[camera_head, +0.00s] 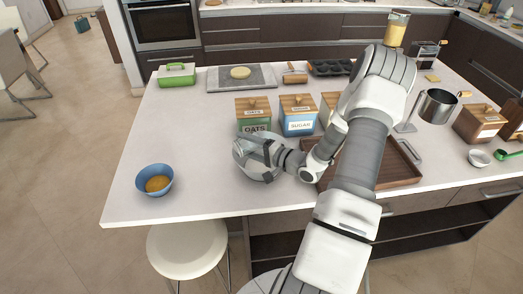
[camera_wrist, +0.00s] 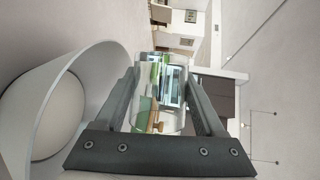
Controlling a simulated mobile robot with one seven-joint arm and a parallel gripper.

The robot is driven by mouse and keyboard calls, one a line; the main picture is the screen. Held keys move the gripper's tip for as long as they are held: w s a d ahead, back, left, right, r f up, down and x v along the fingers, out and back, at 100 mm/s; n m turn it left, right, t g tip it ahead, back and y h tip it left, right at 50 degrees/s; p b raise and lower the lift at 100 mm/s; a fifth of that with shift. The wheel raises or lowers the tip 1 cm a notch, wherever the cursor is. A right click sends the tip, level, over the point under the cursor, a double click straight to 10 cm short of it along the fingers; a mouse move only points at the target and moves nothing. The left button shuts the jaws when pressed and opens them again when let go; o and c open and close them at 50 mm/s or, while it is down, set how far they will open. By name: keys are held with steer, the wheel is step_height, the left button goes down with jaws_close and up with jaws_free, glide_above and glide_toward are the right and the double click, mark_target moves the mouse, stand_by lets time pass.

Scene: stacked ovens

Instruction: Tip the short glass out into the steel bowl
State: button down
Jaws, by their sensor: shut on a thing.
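My gripper (camera_head: 259,148) is over the steel bowl (camera_head: 244,163) near the counter's front edge in the head view. In the wrist view my gripper (camera_wrist: 162,82) is shut on a clear short glass (camera_wrist: 158,118), with a finger on each side of it. The steel bowl (camera_wrist: 22,92) fills the left of the wrist view, close beside the glass, its open inside showing. The glass cannot be made out clearly in the head view. Its contents, if any, and its exact tilt cannot be told; coloured things behind show through it.
Oats (camera_head: 254,126) and sugar (camera_head: 298,123) canisters stand just behind the bowl. A brown tray (camera_head: 400,170) lies to the right, partly behind my arm. A blue bowl (camera_head: 166,171) with orange contents stands at front left, with clear counter around it.

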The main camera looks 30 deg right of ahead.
mark_target(241, 147)
stand_by(0.3)
steer(key=shift+a+r+n+p, duration=0.4)
steer(key=shift+a+n, duration=0.1)
steer(key=shift+n, duration=0.1)
steer(key=shift+a+r+n+g+h, duration=0.25)
steer(key=shift+a+n+g+h, duration=0.15)
steer(key=shift+a+n+h, duration=0.25)
steer(key=n+h+b, duration=0.1)
steer(key=n, duration=0.1)
steer(key=shift+a+n+h+b, duration=0.15)
steer(key=shift+n+h+b, duration=0.2)
steer(key=shift+b, duration=0.05)
steer(key=shift+a+f+n+g+h+b, duration=0.1)
steer(key=shift+f+n+g+h+b, duration=0.25)
steer(key=shift+n+b, duration=0.4)
steer(key=shift+a+r+n+h+b, duration=0.1)
steer(key=shift+r+n+h+b, duration=0.25)
steer(key=shift+b, duration=0.45)
steer(key=a+n+h+b, duration=0.1)
steer(key=a+n+b, duration=0.1)
steer(key=b, duration=0.4)
steer(key=a+f+n+h+b, duration=0.1)
steer(key=a+n+h+b, duration=0.1)
steer(key=b, duration=0.4)
steer(key=shift+a, duration=0.15)
